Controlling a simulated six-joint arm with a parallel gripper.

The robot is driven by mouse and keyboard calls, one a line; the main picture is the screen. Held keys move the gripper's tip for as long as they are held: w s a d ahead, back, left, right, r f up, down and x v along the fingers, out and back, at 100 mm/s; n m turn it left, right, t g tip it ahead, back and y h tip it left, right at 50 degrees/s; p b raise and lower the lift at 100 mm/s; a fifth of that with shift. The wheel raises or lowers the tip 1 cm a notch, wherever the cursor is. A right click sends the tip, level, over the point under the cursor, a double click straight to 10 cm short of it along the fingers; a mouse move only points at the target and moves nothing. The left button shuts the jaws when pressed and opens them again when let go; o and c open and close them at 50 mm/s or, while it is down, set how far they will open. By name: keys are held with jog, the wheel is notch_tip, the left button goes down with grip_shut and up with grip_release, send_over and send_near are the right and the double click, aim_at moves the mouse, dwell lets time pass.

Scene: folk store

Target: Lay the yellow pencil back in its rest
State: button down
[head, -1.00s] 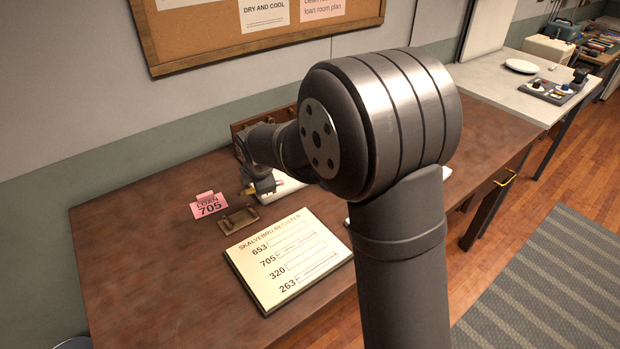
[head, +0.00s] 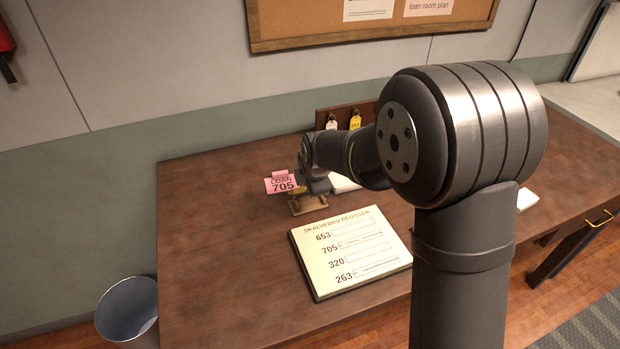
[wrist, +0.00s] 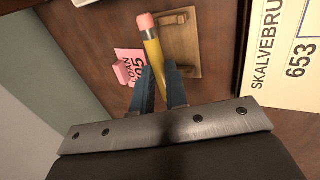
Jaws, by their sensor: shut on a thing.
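The yellow pencil (wrist: 154,52), with its pink eraser end toward the top of the picture, is between the fingers of my gripper (wrist: 158,80) in the wrist view. The gripper is shut on it. The small brown wooden rest (wrist: 186,40) lies beside and partly behind the pencil in that view. In the head view the rest (head: 308,206) sits on the desk, with my gripper (head: 312,187) over its back edge. The pencil is mostly hidden there by the gripper. I cannot tell whether pencil and rest touch.
A pink loan card marked 705 (head: 282,184) stands close behind and left of the rest. The register board (head: 350,252) lies in front. A rack with tags (head: 343,118) stands at the back. The desk's left part (head: 220,240) is clear.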

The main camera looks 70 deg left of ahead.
jog(key=shift+f, duration=1.8)
jog(key=c, duration=1.3)
grip_release()
jog(key=shift+c, duration=0.2)
jog(key=v, duration=1.7)
jog(key=shift+r, duration=0.2)
jog(key=x, duration=1.7)
jog(key=shift+f, duration=0.2)
